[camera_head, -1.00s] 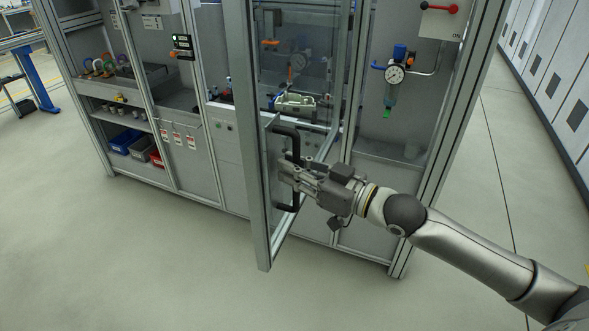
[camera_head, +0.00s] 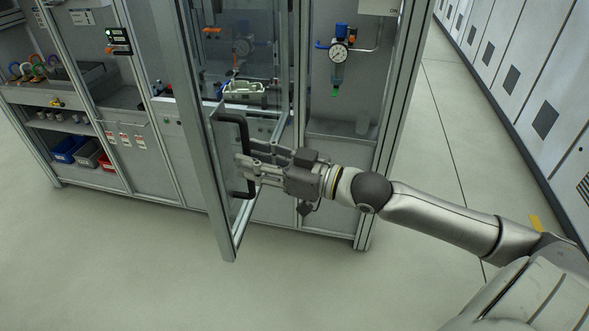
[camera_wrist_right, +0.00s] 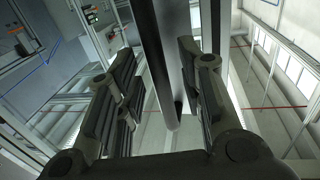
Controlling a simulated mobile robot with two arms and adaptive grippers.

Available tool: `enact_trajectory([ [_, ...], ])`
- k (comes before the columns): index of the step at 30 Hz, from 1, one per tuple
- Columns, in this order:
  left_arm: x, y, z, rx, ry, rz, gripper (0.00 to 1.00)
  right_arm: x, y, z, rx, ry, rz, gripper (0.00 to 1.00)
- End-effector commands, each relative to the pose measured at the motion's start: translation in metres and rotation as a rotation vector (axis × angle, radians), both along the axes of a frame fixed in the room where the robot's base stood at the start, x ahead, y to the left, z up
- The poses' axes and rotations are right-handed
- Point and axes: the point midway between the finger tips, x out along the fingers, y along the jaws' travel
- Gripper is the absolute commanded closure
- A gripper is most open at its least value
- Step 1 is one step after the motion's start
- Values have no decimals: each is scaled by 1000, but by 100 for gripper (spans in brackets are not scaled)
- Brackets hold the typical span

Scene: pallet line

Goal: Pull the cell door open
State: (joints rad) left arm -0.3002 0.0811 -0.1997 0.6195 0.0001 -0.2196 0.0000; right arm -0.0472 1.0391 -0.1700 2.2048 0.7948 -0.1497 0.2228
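The glazed cell door (camera_head: 207,185) stands ajar, swung out from the cabinet toward me. Its black bow handle (camera_head: 232,119) is on the door's free-edge side. In the right wrist view, the dark handle bar (camera_wrist_right: 158,70) runs between the two fingers (camera_wrist_right: 157,62); the exact contact on the left finger is hard to see. My left gripper is not in view.
The cabinet's right post (camera_head: 385,140) stands behind my right arm. A pressure gauge (camera_head: 338,53) hangs inside the right bay, and a metal part (camera_head: 243,90) lies behind the glass. Floor (camera_head: 120,265) in front is clear. Grey lockers (camera_head: 535,95) line the right.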

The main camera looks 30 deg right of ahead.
Motion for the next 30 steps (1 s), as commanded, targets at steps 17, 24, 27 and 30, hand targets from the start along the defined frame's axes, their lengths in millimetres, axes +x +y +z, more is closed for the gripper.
enact_trajectory([
  [17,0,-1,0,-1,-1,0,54,-36,-24,-1,0,4,-1,65],
  [24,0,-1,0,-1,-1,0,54,-48,-32,-1,0,4,-1,65],
  [27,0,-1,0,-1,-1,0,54,-52,-34,-1,0,4,1,65],
  [30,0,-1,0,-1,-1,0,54,-57,-37,-1,1,4,1,65],
])
